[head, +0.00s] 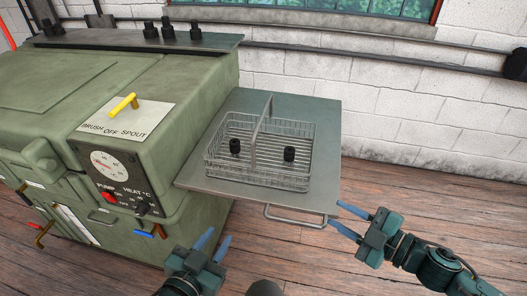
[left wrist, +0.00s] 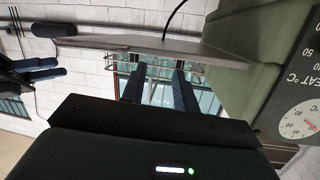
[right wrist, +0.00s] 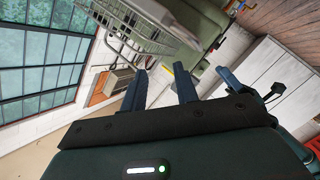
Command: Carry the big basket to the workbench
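The big basket (head: 290,176) is a wire basket with a tall handle bar across its middle. It stands upright on the grey side shelf (head: 322,120) of a green machine, with two small dark parts inside. It also shows in the right wrist view (right wrist: 128,38), partly cut off. My left gripper (head: 215,239) is open and empty, in front of the shelf and left of its front rail. My right gripper (head: 335,213) is open and empty by the shelf's front right corner. Neither touches the basket. I cannot make out a workbench for certain.
The green machine (head: 200,75) stands directly left of the shelf, with a dial, switches and a yellow lever (head: 123,105). A metal rail (head: 296,222) juts from the shelf's front. A white brick wall is behind. The wooden floor (head: 400,190) at right is clear.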

